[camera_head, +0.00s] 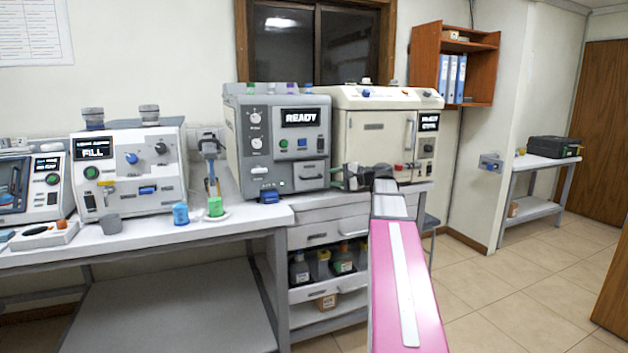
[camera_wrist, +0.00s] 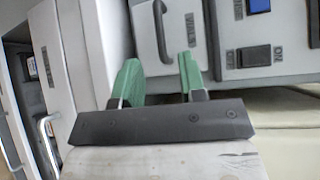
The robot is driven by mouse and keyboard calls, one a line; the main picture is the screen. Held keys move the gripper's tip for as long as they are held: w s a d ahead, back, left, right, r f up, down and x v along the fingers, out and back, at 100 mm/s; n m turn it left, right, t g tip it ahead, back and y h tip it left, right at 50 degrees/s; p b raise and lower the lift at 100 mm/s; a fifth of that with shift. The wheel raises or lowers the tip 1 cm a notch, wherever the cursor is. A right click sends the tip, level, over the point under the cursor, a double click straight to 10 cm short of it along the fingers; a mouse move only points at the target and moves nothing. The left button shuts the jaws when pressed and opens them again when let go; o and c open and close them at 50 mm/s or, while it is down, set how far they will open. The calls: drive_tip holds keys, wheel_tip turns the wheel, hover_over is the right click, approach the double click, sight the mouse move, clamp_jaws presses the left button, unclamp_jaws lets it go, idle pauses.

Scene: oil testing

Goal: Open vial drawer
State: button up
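The vial drawer (camera_head: 311,176) is a small grey front with a handle, low on the right of the grey machine marked READY (camera_head: 262,180). In the wrist view the drawer front (camera_wrist: 178,45) appears turned sideways and looks shut, with its dark curved handle (camera_wrist: 161,30) at the top. My gripper (camera_wrist: 159,62) is open, its two green fingers apart and nothing between them that I can see. The handle shows just beyond the fingertips, roughly in line with the gap. I cannot tell whether they touch. In the head view my gripper (camera_head: 343,177) is just right of the drawer.
A cream machine (camera_head: 375,140) stands close on the right. Below the bench top is a drawer cabinet (camera_head: 310,236) with bottles on an open shelf.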

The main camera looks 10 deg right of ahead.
sight(314, 178)
drive_tip(key=x, duration=0.8)
drive_tip(key=shift+a, duration=0.2)
drive_tip(key=shift+c, duration=0.3)
clamp_jaws()
